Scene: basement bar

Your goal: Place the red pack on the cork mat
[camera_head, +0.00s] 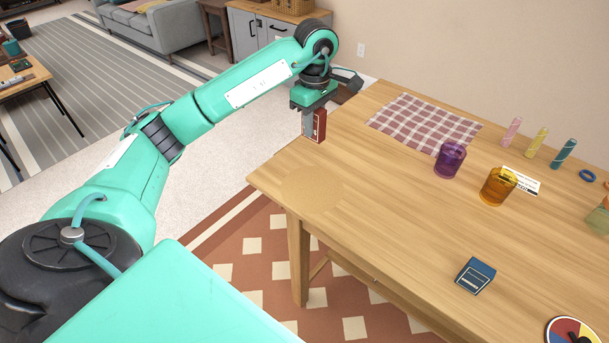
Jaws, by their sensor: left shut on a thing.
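The red pack (319,126) is a small upright box with a dark red face. My left gripper (313,122) points down and is shut on it, near the table's left end. The cork mat (311,187) is a thin round disc, close in colour to the wood, lying flat at the table's left corner. The pack is above the mat in the picture and apart from it. Its exact height over the table is hard to tell. My right gripper is out of view.
The wooden table (390,220) also holds a checkered cloth (424,122), a purple glass (449,160), an amber glass (497,187) and a dark blue pack (475,276). The tabletop right of the mat is clear.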

